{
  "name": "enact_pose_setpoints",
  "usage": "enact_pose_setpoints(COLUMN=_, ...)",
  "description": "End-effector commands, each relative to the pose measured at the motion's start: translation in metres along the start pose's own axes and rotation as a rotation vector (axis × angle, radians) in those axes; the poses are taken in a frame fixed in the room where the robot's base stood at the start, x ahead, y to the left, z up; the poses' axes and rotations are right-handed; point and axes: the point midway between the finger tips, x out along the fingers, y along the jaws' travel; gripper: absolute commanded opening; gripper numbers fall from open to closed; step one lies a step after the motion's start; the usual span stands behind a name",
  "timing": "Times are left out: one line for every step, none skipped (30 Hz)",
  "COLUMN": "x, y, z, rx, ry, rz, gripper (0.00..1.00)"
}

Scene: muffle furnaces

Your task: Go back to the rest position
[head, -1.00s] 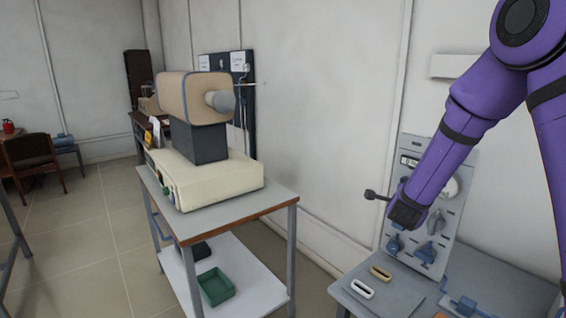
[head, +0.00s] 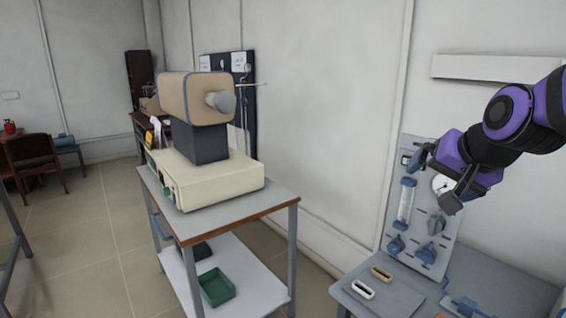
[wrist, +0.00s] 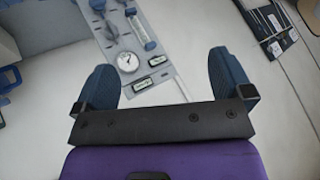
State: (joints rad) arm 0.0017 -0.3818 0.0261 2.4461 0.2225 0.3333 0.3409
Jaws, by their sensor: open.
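My gripper (head: 434,181) is in the right part of the head view, in front of the upper part of the grey instrument panel (head: 383,243). Its two blue-grey fingers are spread wide. In the wrist view my gripper (wrist: 164,78) is open with nothing between the fingers. The panel also shows in the wrist view (wrist: 112,40), beyond the fingers, with a round gauge (wrist: 128,62) and a clear tube flowmeter (wrist: 140,30).
The panel stands on a grey table (head: 500,285) with a white handle-like piece (head: 362,289) and a tan one (head: 381,273). A beige tube furnace (head: 195,98) stands on a trolley (head: 250,205) at centre left. A green tray (head: 216,287) sits on its lower shelf.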

Motion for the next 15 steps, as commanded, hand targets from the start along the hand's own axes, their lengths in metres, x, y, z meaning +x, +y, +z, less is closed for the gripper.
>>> enact_pose_setpoints(x=-0.017, y=0.004, z=0.009, rx=-0.057, ry=-0.02, rz=0.009, gripper=0.98)
enact_pose_setpoints(x=-0.025, y=0.008, z=0.015, rx=-0.094, ry=-0.036, rz=0.018, gripper=0.98)
enact_pose_setpoints(x=-0.036, y=0.013, z=0.024, rx=-0.14, ry=-0.059, rz=0.03, gripper=0.98)
enact_pose_setpoints(x=-0.045, y=0.017, z=0.03, rx=-0.176, ry=-0.075, rz=0.039, gripper=0.98)
enact_pose_setpoints(x=-0.053, y=0.021, z=0.037, rx=-0.21, ry=-0.092, rz=0.048, gripper=0.98)
enact_pose_setpoints(x=-0.063, y=0.027, z=0.045, rx=-0.255, ry=-0.114, rz=0.062, gripper=0.98)
enact_pose_setpoints(x=-0.071, y=0.032, z=0.051, rx=-0.287, ry=-0.13, rz=0.071, gripper=0.98)
enact_pose_setpoints(x=-0.078, y=0.036, z=0.057, rx=-0.318, ry=-0.146, rz=0.081, gripper=0.98)
enact_pose_setpoints(x=-0.086, y=0.042, z=0.065, rx=-0.355, ry=-0.168, rz=0.094, gripper=0.98)
enact_pose_setpoints(x=-0.092, y=0.047, z=0.07, rx=-0.381, ry=-0.181, rz=0.103, gripper=0.98)
enact_pose_setpoints(x=-0.098, y=0.051, z=0.075, rx=-0.405, ry=-0.194, rz=0.111, gripper=0.98)
enact_pose_setpoints(x=-0.104, y=0.055, z=0.08, rx=-0.431, ry=-0.21, rz=0.121, gripper=0.98)
enact_pose_setpoints(x=-0.108, y=0.059, z=0.084, rx=-0.45, ry=-0.22, rz=0.127, gripper=0.98)
enact_pose_setpoints(x=-0.111, y=0.061, z=0.087, rx=-0.465, ry=-0.229, rz=0.133, gripper=0.98)
enact_pose_setpoints(x=-0.115, y=0.065, z=0.091, rx=-0.481, ry=-0.24, rz=0.14, gripper=0.98)
